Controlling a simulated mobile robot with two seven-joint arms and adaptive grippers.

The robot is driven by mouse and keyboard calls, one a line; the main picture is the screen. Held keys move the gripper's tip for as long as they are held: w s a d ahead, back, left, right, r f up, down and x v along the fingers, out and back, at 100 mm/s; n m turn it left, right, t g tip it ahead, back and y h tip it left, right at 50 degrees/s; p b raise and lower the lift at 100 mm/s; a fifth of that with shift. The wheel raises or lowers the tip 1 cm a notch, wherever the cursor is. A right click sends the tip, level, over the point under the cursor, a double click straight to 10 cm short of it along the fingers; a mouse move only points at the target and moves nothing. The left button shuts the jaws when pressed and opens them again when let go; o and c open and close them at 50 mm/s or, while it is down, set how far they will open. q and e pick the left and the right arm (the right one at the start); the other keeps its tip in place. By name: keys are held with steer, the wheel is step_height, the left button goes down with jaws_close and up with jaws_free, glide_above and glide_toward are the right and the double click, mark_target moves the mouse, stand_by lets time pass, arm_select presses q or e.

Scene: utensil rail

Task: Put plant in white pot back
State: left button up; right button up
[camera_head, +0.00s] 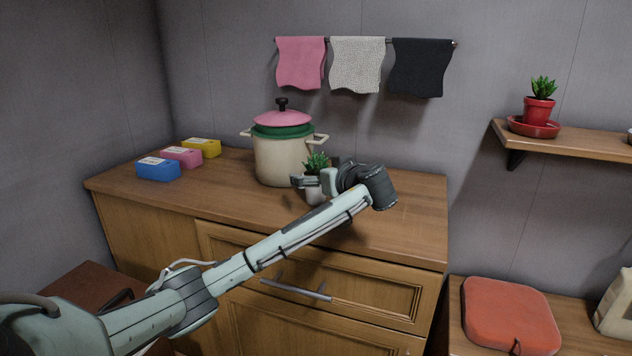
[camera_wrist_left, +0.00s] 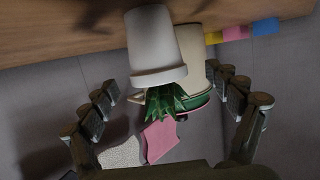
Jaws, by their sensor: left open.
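A small green plant (camera_head: 316,162) in a white pot (camera_head: 315,192) stands on the wooden cabinet top (camera_head: 400,215), in front of the large cream cooking pot. My left gripper (camera_head: 318,178) is at the plant, its fingers around pot and leaves; it partly hides the pot. In the left wrist view, which is upside down, the white pot (camera_wrist_left: 154,50) and its green leaves (camera_wrist_left: 168,99) show between the spread fingers of the left gripper (camera_wrist_left: 172,98), with clear gaps on both sides. The left gripper is open. My right gripper is out of view.
The cream pot (camera_head: 275,162) with a pink lid stands close behind the plant. Blue (camera_head: 158,169), pink and yellow boxes are at the left. A wall shelf (camera_head: 590,143) holds a red potted plant (camera_head: 539,105) on a red saucer, with bare room beside it. Towels hang above.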

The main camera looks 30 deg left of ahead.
arm_select(q)
steer(key=shift+c, duration=0.4)
steer(key=c, duration=1.2)
steer(key=shift+c, duration=1.3)
steer(key=shift+r, duration=0.15)
